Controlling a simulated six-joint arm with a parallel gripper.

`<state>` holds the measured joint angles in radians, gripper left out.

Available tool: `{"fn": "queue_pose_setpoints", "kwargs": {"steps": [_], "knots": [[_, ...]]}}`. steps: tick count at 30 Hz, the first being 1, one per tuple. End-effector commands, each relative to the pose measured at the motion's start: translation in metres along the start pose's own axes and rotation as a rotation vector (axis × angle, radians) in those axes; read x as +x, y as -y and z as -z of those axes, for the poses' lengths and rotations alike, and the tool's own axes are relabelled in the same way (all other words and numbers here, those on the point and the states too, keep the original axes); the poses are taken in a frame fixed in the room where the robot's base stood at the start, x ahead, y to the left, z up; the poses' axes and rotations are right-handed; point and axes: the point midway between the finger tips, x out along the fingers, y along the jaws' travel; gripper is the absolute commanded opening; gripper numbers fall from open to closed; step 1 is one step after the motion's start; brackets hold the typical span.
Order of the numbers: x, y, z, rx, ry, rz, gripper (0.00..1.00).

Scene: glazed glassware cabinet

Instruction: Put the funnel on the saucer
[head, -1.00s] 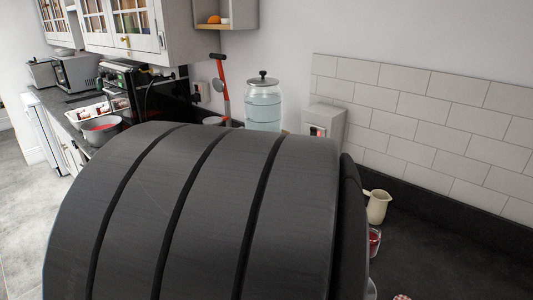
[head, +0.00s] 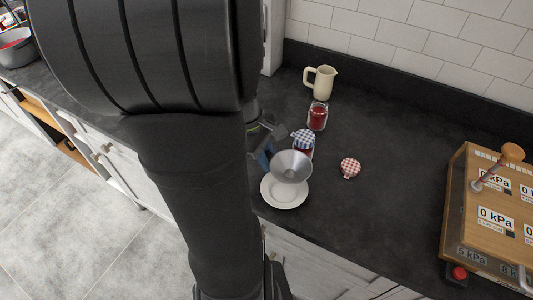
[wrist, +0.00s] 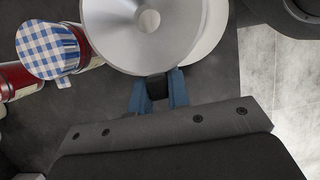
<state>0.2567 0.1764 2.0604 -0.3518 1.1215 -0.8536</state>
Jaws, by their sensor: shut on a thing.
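The metal funnel (head: 291,166) is held by my gripper (head: 267,160), whose blue fingers are shut on its near edge in the wrist view (wrist: 158,86). The funnel (wrist: 118,40) shows its wide mouth and central hole to the wrist camera. The white saucer (head: 285,196) lies on the dark worktop. The funnel overlaps the saucer's far part in the head view and hides some of it. In the wrist view the saucer (wrist: 212,32) shows partly behind the funnel's right side. I cannot tell the gap between them.
A jar with a blue checked cover (head: 303,138) stands close behind the funnel. A red jar (head: 317,117), a cream jug (head: 320,82) and a red checked cover (head: 350,167) are nearby. A wooden gauge box (head: 490,215) stands at right. Worktop between is clear.

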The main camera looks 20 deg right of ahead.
Motion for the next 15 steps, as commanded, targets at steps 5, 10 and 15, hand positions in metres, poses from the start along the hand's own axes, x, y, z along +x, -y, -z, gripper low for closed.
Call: {"fn": "queue_pose_setpoints", "kwargs": {"steps": [5,10,15], "knots": [[0.0053,0.0002,0.0019,0.0,0.001,0.002,0.0],[0.0055,0.0001,0.002,0.0,0.0,0.001,0.38],[0.0053,0.0,0.002,0.0,0.0,0.0,0.38]]}}
